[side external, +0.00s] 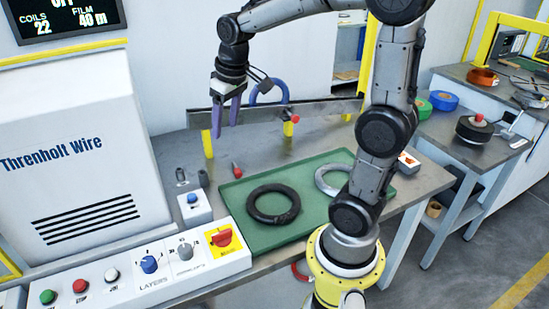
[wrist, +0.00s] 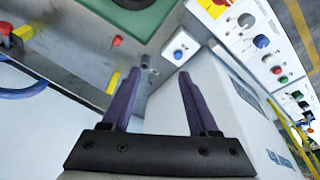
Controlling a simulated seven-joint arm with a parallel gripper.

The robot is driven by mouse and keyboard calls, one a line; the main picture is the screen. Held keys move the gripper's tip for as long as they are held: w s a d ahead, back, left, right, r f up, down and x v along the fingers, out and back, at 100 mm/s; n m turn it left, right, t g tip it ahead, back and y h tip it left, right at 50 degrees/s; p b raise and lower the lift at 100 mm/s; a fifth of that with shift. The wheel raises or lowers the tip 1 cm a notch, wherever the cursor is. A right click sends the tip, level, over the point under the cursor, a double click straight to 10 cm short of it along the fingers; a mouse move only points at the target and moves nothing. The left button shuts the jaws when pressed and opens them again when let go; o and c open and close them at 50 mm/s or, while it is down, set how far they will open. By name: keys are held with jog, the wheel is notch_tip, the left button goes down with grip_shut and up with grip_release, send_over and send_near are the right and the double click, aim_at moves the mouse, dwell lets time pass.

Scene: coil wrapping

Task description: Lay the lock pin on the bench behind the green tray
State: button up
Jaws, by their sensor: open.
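A small red-topped piece (side external: 237,170), which looks like the lock pin, is on the bench just behind the back left corner of the green tray (side external: 262,243). It also shows in the wrist view as a red end (wrist: 117,40) beside the tray (wrist: 110,12); whether it stands or lies is hard to tell. A second red knob (side external: 295,118) sits at a yellow post on the rail. My gripper (side external: 225,131) has purple fingers, open and empty, above the bench behind the tray. The wrist view shows the fingers (wrist: 158,76) apart.
A dark coil (side external: 273,203) and a silver coil (side external: 325,180) lie on the tray. A grey rail (side external: 265,112) with a blue ring (side external: 268,88) runs along the back.

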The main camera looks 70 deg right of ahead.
jog(key=s+a+n+t, duration=0.2)
jog(key=s+a, duration=0.8)
jog(key=s, duration=0.5)
jog(key=shift+s+n+t+y, duration=0.25)
jog(key=shift+n+t+y, duration=0.15)
jog(key=shift+t, duration=0.1)
jog(key=shift+c, duration=0.3)
dwell(1.0)
